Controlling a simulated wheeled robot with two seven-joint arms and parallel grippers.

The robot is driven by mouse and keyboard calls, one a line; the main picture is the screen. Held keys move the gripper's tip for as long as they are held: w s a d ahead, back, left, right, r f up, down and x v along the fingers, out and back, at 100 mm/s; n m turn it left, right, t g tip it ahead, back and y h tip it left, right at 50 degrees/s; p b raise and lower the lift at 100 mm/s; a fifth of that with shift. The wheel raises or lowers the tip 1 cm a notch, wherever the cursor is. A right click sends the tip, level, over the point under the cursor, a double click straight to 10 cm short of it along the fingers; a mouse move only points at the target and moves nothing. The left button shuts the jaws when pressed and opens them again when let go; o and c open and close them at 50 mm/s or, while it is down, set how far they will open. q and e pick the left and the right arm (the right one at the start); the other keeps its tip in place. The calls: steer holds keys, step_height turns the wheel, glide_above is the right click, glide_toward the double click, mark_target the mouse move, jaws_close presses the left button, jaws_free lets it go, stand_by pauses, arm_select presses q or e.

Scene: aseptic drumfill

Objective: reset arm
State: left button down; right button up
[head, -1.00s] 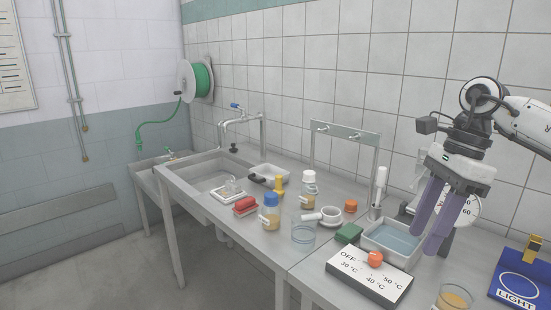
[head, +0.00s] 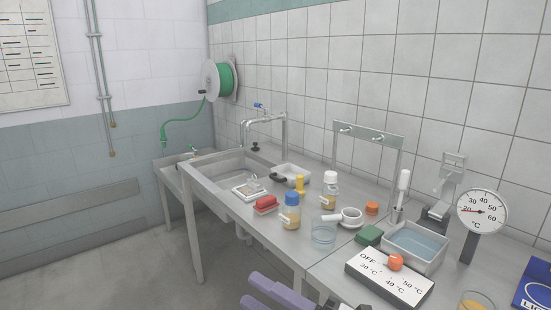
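My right gripper (head: 249,288) is at the bottom edge of the head view, low in front of the worktop. Its two purple fingers point left with a gap between them, and nothing shows in the gap. The rest of the hand is cut off by the frame edge. My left gripper is out of view.
The steel worktop holds a control box (head: 388,279) with an orange knob, a water basin (head: 414,246), a blue-capped bottle (head: 291,211), a white-capped bottle (head: 329,191) and a glass dish (head: 323,237). A dial thermometer (head: 481,212) stands at right. The floor (head: 130,270) at left is clear.

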steer(key=s+d+f+m+t+h, duration=0.25)
steer(key=d+f+m+h, duration=0.3)
steer(key=f+m, duration=0.4)
steer(key=s+d+f+m+t+h, duration=0.1)
steer(key=d+f+m+t+h, duration=0.3)
steer(key=f+m+h, duration=0.45)
steer(key=s+d+f+m+g+h, duration=0.1)
steer(key=s+d+f+m+g, duration=0.2)
steer(key=s+f, duration=0.4)
steer(key=s+d+f+m+g+h, duration=0.1)
steer(key=s+d+f+m+g, duration=0.3)
steer(key=s+d+f+m, duration=0.2)
steer(key=s+f, duration=0.2)
steer(key=shift+s, duration=0.4)
steer(key=shift+d, duration=0.1)
